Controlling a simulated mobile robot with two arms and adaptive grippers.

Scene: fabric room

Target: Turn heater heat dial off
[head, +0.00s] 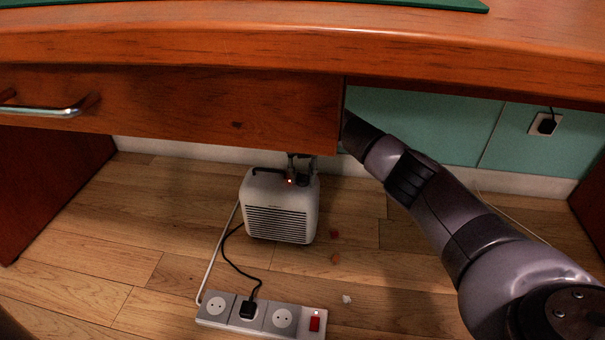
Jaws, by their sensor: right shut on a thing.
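A small white heater (258,190) with a dark slatted front grille stands on the wooden floor under the desk. A small red light glows on its top near the front edge. My right arm reaches in from the right, and part of it is hidden behind the desk drawer. My right gripper (301,172) comes down below the drawer onto the right side of the heater's top. It is shut on the heat dial, which is largely covered by the fingers, so its setting cannot be read. My left gripper is not in view.
The wooden desk (400,45) and its drawer (170,100) overhang the heater closely. A power strip (262,316) with a black plug, cables and a red switch lies in front. Small scraps lie on the floor, right of the heater. A wall socket (545,123) is at right.

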